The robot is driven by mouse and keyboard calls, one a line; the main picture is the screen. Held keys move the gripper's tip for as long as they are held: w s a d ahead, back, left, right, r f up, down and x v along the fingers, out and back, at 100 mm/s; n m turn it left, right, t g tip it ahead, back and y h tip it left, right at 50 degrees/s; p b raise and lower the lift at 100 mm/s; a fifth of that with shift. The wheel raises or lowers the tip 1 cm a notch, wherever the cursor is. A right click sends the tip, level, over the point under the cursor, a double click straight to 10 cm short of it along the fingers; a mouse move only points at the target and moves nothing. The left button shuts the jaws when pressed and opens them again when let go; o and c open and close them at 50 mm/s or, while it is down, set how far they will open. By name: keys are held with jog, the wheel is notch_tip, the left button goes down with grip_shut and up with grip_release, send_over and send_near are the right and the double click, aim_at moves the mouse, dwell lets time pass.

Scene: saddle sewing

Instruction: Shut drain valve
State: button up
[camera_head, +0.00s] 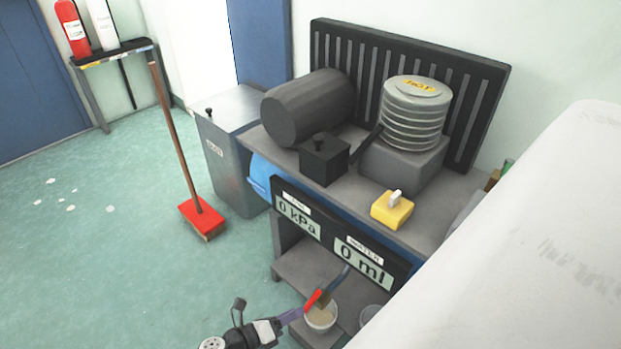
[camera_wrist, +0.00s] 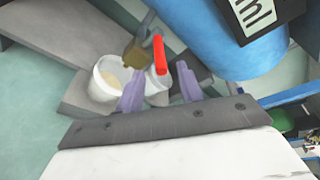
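The drain valve has a red lever (camera_head: 313,300) and a brass body (camera_wrist: 137,55). It sits at the low front of the bench, above a white cup (camera_head: 320,317) with pale beige contents; this cup also shows in the wrist view (camera_wrist: 110,78). My gripper (camera_wrist: 160,70) is open, with its two purple fingers apart. In the wrist view the red lever (camera_wrist: 159,56) lies between the fingertips, its lower end nearest them. I cannot tell whether either finger touches it. In the head view my gripper (camera_head: 298,313) reaches in from the lower left.
A second white cup (camera_wrist: 157,82) stands beside the first. A blue tank (camera_wrist: 225,40) is close above. Displays read 0 kPa (camera_head: 298,217) and 0 ml (camera_head: 362,264). A red broom (camera_head: 202,217) and a grey bin (camera_head: 235,165) stand left of the bench.

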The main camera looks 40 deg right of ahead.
aim_at(310, 303)
jog(key=x, duration=0.6)
jog(key=shift+d+f, duration=0.1)
jog(key=shift+d, duration=0.2)
grip_shut()
